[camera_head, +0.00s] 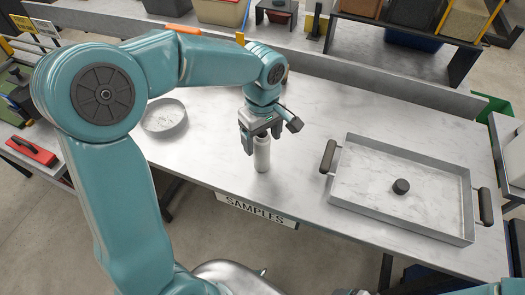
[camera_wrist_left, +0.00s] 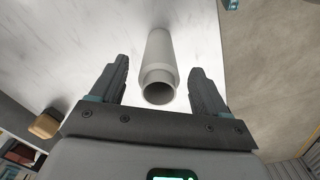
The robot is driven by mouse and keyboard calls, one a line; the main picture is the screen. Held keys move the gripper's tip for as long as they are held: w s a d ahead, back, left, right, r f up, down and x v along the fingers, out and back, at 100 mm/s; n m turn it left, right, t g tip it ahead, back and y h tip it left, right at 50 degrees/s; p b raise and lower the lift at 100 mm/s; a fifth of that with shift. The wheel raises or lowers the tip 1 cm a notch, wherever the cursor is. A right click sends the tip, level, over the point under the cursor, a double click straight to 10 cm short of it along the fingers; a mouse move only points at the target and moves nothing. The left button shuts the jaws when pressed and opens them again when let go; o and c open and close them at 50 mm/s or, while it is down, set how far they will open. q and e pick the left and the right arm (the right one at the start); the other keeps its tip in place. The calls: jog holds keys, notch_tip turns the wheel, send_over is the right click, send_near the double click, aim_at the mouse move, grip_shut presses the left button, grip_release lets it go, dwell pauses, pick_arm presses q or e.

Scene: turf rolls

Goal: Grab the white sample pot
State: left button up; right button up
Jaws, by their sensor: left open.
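The white sample pot (camera_head: 262,155) stands upright near the front edge of the pale marble-look table (camera_head: 215,150), behind the "SAMPLES" sign. In the left wrist view the pot (camera_wrist_left: 158,52) is a plain light cylinder with a narrower neck and a dark open mouth toward the camera. My left gripper (camera_head: 262,134) is open above and around the pot's top. In the left wrist view its two fingers (camera_wrist_left: 159,70) lie on either side of the pot, with a gap on each side. My right gripper is not in view.
A grey metal tray (camera_head: 398,221) with dark handles sits at right, with a small black round piece (camera_head: 401,186) in it. A shallow round dish (camera_head: 163,117) lies at left. Shelves and bins line the back. The table between pot and tray is clear.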

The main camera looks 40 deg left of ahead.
aim_at(262, 153)
pick_arm(q)
notch_tip(262, 153, down, 4)
jog(key=shift+a+f, duration=0.1)
jog(key=c, duration=1)
jog(key=shift+c, duration=0.9)
jog(key=shift+r, duration=0.2)
